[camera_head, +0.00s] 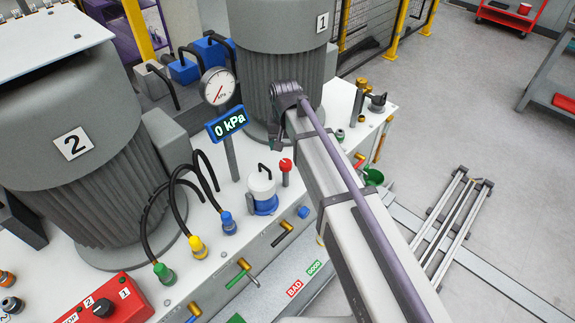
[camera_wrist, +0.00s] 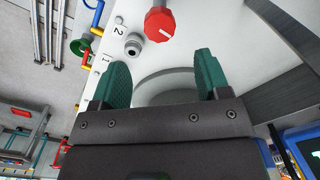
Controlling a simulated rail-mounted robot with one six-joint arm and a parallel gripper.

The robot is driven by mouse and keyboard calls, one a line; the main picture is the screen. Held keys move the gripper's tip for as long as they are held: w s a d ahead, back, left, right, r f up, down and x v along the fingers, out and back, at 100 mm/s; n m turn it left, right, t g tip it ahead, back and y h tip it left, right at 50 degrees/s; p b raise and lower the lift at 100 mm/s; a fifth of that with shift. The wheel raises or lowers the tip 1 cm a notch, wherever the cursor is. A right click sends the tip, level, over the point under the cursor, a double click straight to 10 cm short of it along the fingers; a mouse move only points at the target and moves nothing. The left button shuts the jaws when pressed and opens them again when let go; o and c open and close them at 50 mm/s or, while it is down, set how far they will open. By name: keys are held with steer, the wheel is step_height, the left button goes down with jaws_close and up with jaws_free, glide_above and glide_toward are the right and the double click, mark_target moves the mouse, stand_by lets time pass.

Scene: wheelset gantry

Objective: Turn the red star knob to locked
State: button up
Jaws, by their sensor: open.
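The red star knob (camera_wrist: 160,24) is at the top of the wrist view, with a white line across its face. In the head view, a small red knob (camera_head: 285,165) on a grey stem beside the white and blue bottle appears to be the same knob. My gripper (camera_wrist: 160,75) shows in the wrist view with two green finger pads spread wide. Nothing is between them but the white deck and a grey curved rim beyond. The knob is past the fingertips, apart from them. In the head view my gripper cannot be made out clearly.
Digits 2 and 1 and a round port (camera_wrist: 133,45) are left of the knob. A green funnel (camera_wrist: 80,45) is farther left. The finned motor marked 1 (camera_head: 283,60) stands close by. A gauge (camera_head: 218,87) over a 0 kPa display and black hoses (camera_head: 177,205) stand left.

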mark_target(285, 163)
step_height(285, 163, down, 9)
steer(key=b, duration=0.7)
steer(key=shift+r, duration=0.35)
steer(key=c, duration=0.9)
